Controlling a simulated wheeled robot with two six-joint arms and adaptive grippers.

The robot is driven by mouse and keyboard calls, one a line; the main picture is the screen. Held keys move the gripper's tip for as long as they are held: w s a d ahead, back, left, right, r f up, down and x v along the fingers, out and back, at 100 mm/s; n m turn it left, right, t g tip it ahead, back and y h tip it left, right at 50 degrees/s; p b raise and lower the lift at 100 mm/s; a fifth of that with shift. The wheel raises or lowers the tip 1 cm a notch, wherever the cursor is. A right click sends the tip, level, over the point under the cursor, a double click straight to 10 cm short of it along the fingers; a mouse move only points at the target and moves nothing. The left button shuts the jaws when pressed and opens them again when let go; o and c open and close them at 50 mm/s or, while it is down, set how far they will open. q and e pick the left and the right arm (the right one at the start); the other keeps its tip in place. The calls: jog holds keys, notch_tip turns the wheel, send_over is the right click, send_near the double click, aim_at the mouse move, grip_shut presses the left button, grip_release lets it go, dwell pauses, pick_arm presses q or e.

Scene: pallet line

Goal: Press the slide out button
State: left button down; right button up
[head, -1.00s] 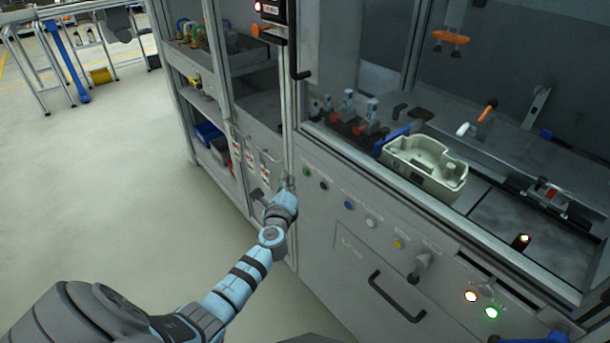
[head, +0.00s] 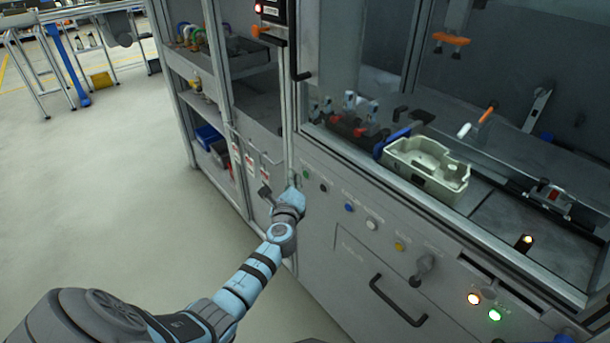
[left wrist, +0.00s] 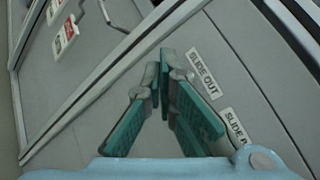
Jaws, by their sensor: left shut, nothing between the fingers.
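My left gripper (head: 294,183) is at the left end of the button row on the machine's front panel. In the left wrist view its teal fingers (left wrist: 165,62) are shut and empty, with the tips at or close to the panel beside the SLIDE OUT label (left wrist: 202,73). The slide out button is not visible there; the fingers hide the area beside the label. In the head view a green button (head: 306,173) shows just right of the gripper, with a black button (head: 323,187) beyond it. I cannot tell whether the fingertips touch a button. My right gripper is not in view.
The row continues right with blue (head: 349,207), white (head: 371,223) and yellow (head: 399,246) buttons. A black handle (head: 397,304) sticks out below. A pale casing (head: 426,168) stands inside the machine. A shelf rack (head: 205,130) adjoins at left, and the floor there is clear.

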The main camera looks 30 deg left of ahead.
pick_arm(q)
jog(key=shift+w, duration=0.15)
dwell(0.6)
jog(key=shift+w+d, duration=0.1)
jog(key=shift+w, duration=0.2)
jog(key=shift+w+d+b, duration=0.15)
jog(key=shift+w+b, duration=0.25)
jog(key=shift+b, duration=0.05)
dwell(0.5)
jog(key=shift+s, duration=0.1)
jog(key=shift+s+a+p, duration=0.25)
jog(key=shift+s+p, duration=0.15)
jog(key=shift+s, duration=0.35)
jog(key=s, duration=0.2)
jog(key=s+a+p, duration=0.1)
jog(key=s, duration=0.1)
jog(key=shift+s+a+p, duration=0.2)
jog(key=shift+s+p, duration=0.1)
jog(key=shift+s, duration=0.1)
